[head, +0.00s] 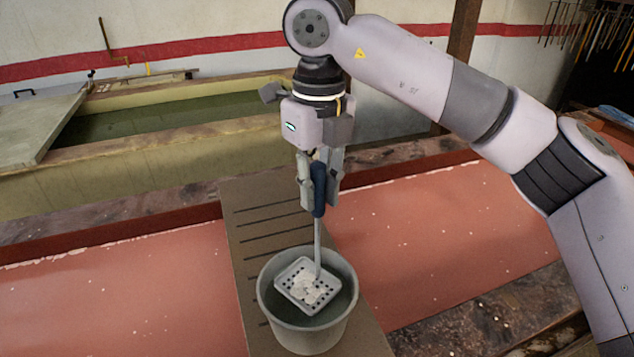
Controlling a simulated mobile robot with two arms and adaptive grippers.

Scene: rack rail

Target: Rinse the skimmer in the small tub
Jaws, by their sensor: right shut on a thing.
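The skimmer has a dark blue handle (319,189), a thin grey shaft and a square perforated pan (308,285). Whitish matter lies on the pan. My right gripper (320,205) points down and is shut on the handle. The small tub (309,345) is round and grey and stands on the board below my gripper. The pan is inside the tub's rim, over dark liquid. I cannot tell whether the pan touches the liquid. My left gripper is not in view.
A slotted brown board (248,232) lies across the red surface (120,295). A large vat of greenish liquid (180,115) stands behind, partly covered by a grey lid (35,128) at left. Tools (585,25) hang at the far right.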

